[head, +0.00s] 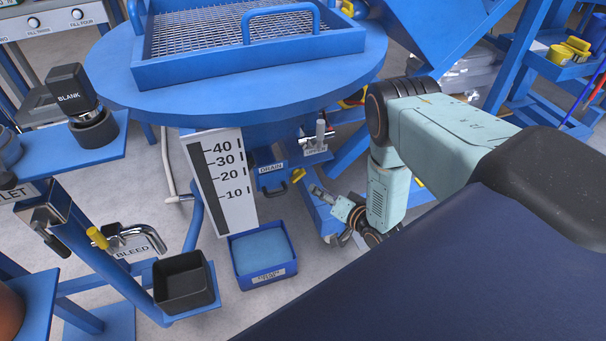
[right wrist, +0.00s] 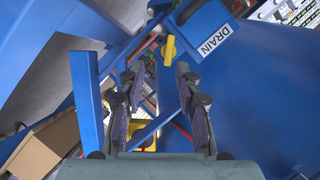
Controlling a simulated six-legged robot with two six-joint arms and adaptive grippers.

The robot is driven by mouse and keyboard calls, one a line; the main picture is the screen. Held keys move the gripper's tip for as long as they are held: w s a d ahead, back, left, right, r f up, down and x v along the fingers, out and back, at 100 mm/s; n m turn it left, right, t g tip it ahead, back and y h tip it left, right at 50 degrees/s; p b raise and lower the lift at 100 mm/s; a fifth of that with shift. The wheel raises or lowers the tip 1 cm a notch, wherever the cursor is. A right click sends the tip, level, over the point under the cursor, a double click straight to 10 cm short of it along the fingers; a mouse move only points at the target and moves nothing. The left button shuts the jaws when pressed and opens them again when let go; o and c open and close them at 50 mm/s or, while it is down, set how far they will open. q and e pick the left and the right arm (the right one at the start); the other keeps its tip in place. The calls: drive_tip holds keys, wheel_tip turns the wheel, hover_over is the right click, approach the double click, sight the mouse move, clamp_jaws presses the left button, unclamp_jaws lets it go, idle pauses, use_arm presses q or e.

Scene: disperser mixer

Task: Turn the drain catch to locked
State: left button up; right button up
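The yellow drain catch (head: 298,175) sits at the right end of the blue part with the DRAIN label (head: 270,168), under the round blue table. In the right wrist view the catch (right wrist: 170,49) shows as a small yellow lever beside the DRAIN label (right wrist: 214,39). My right gripper (head: 338,208) is low and to the right of the catch in the head view. In its wrist view the right gripper (right wrist: 157,78) is open and empty, its fingers apart, with the catch ahead between and beyond the fingertips. I cannot tell whether they touch. My left gripper is not in view.
A white level scale (head: 222,180) and a blue tray (head: 263,257) stand left of the drain. A metal-handled valve (head: 319,136) is just above the catch. Blue frame beams (right wrist: 88,105) and a cardboard box (right wrist: 45,148) lie close around the right gripper's view.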

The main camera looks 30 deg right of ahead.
sight(301, 177)
drive_tip(key=shift+m+t, duration=0.3)
drive_tip(key=shift+m, duration=0.3)
drive_tip(key=b+x, duration=0.1)
drive_tip(key=x, duration=0.1)
drive_tip(key=b+x, duration=0.1)
drive_tip(key=x, duration=0.1)
drive_tip(key=r+b+x, duration=0.1)
drive_tip(key=x, duration=0.1)
drive_tip(key=shift+w+a+f, duration=0.15)
drive_tip(key=shift+w+a, duration=0.05)
drive_tip(key=shift+w, duration=0.25)
drive_tip(key=shift+w+b, duration=0.3)
drive_tip(key=shift+w, duration=0.25)
clamp_jaws()
